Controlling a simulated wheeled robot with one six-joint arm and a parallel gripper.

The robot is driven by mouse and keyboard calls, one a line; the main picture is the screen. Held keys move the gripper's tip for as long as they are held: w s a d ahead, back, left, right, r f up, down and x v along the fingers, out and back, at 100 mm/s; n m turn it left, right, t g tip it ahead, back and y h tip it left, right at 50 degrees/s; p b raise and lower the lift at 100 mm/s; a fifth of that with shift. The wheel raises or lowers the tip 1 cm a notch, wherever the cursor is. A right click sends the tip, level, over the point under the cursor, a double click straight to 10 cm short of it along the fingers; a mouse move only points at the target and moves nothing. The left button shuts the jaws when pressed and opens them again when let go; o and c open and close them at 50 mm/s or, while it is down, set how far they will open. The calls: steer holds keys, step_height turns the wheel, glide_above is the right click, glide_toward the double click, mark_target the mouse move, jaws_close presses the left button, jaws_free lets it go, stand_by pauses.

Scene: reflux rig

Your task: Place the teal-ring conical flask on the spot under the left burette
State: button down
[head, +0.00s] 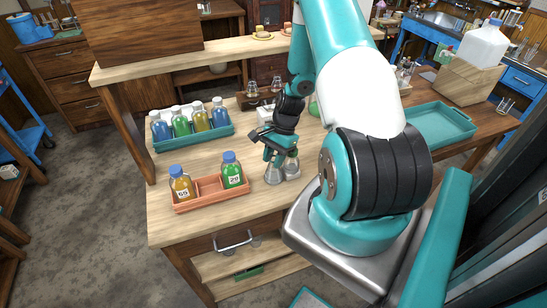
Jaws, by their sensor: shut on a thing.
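My gripper (272,155) is over the middle of the wooden bench, pointing down, and shut on a clear conical flask (273,176). The flask looks upright; I cannot tell whether its base touches the bench. A second clear conical flask (292,166) is just to its right, partly behind the gripper. Both are small here, and I cannot make out a ring colour on either. I cannot make out the burettes or the spot under the left one; my arm covers much of the bench behind and to the right.
An orange tray (211,199) with an orange and a green bottle lies left of the gripper. A teal tray (195,140) of several bottles is behind it. Small flasks stand on a dark rack (262,99) at the back. An empty teal tray (440,124) is at right.

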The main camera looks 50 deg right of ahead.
steer(key=c, duration=0.8)
jaws_free()
steer(key=shift+f, duration=0.1)
